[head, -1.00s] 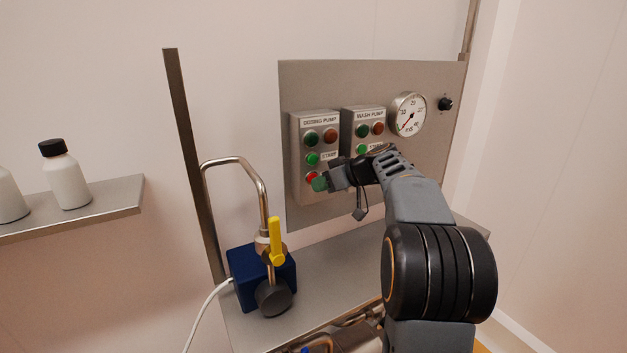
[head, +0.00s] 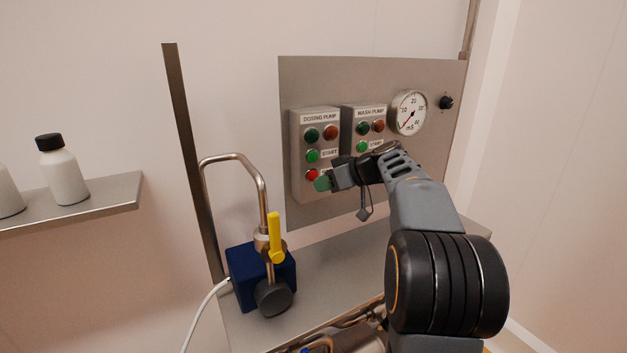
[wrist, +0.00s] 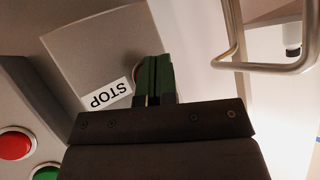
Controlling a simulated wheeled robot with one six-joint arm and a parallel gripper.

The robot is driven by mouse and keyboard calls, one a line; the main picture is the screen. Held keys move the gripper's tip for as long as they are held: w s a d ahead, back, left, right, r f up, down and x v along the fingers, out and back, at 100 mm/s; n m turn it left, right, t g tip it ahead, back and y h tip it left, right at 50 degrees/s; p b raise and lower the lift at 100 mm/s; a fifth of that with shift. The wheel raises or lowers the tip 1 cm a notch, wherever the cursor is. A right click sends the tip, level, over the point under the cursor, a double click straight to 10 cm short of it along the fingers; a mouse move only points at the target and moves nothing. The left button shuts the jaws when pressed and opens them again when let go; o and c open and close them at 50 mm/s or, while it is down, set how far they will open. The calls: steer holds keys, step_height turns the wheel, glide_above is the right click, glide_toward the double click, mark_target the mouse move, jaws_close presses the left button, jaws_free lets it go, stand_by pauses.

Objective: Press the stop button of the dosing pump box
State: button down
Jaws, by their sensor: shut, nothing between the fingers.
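The dosing pump box (head: 301,192) is a grey box on the left of the upright panel. It carries a green start button (head: 312,156) and below it a red stop button (head: 311,174). My gripper (head: 323,182) is shut and empty, its green fingertips just right of and below the stop button in the head view. In the wrist view the shut fingers (wrist: 153,78) stand over the dosing pump box, beside the upside-down STOP label (wrist: 109,95).
The wash pump box (head: 350,142) is close on the right, partly behind my arm; its red button (wrist: 14,144) shows in the wrist view. A gauge (head: 408,113) and black knob (head: 446,102) are further right. A bent pipe (head: 240,160) and yellow-handled valve (head: 276,238) stand left.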

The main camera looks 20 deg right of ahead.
steer(key=shift+s+d+b, duration=0.15)
steer(key=shift+s+b, duration=0.8)
steer(key=shift+s, duration=0.3)
steer(key=shift+s+d+b, duration=0.15)
steer(key=shift+s+b, duration=0.8)
steer(key=shift+s, duration=0.3)
